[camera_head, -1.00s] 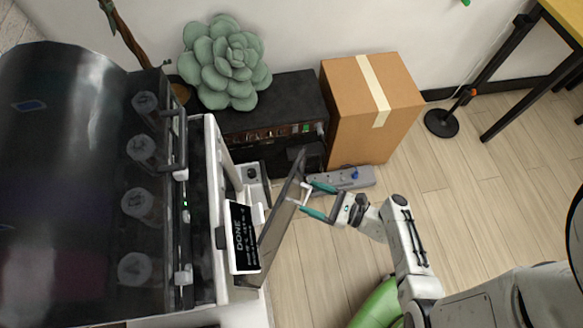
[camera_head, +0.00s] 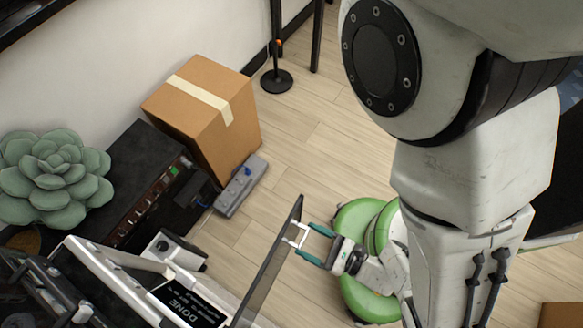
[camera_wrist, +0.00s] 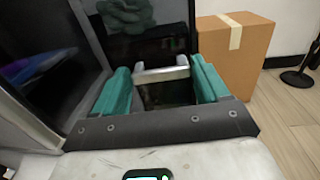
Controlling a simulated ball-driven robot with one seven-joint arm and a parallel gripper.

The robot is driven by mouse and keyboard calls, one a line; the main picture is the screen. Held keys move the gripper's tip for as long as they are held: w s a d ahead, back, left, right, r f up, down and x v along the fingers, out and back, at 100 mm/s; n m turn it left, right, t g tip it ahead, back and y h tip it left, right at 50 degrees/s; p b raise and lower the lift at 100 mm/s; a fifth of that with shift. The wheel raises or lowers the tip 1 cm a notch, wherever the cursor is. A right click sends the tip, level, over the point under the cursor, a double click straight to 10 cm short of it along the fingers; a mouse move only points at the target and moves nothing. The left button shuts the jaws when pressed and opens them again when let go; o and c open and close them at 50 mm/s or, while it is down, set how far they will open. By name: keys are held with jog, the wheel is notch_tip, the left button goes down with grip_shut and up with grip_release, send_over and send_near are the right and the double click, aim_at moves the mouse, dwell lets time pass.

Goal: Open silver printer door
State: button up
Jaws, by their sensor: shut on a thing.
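The silver printer (camera_head: 110,262) is partly in the head view's lower left, with a small screen reading DONE (camera_head: 190,303). Its door, a dark thin panel (camera_head: 268,268), stands swung out wide from the front. A pale bar handle (camera_head: 297,234) is on the door's outer face near its free edge. My gripper (camera_head: 306,243) is shut on this handle from the right. In the wrist view the handle (camera_wrist: 160,74) lies between the teal fingers. The dark panel shows behind it, and the printer's interior is mostly hidden.
A cardboard box (camera_head: 205,120), a grey power strip (camera_head: 240,187) and a dark machine (camera_head: 135,185) stand along the wall. A succulent (camera_head: 50,175) is at left. A black stand (camera_head: 277,80) is at the back. Wood floor between the box and my arm is clear.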

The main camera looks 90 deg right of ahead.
jog(key=shift+s+a+m+g+h+b, duration=0.15)
jog(key=shift+s+a+m+g+h, duration=0.35)
jog(key=shift+s+a, duration=0.35)
jog(key=shift+s+a+m+g+h+b, duration=0.15)
jog(key=shift+s+a+m+g+h, duration=0.2)
jog(key=shift+s+a+h, duration=0.45)
jog(key=shift+w+a, duration=0.1)
jog(key=o, duration=1.5)
jog(key=b+v, duration=0.3)
jog(key=v, duration=0.7)
jog(key=shift+s+a+b, duration=0.25)
jog(key=shift+s+b, duration=0.05)
jog(key=shift+s, duration=0.05)
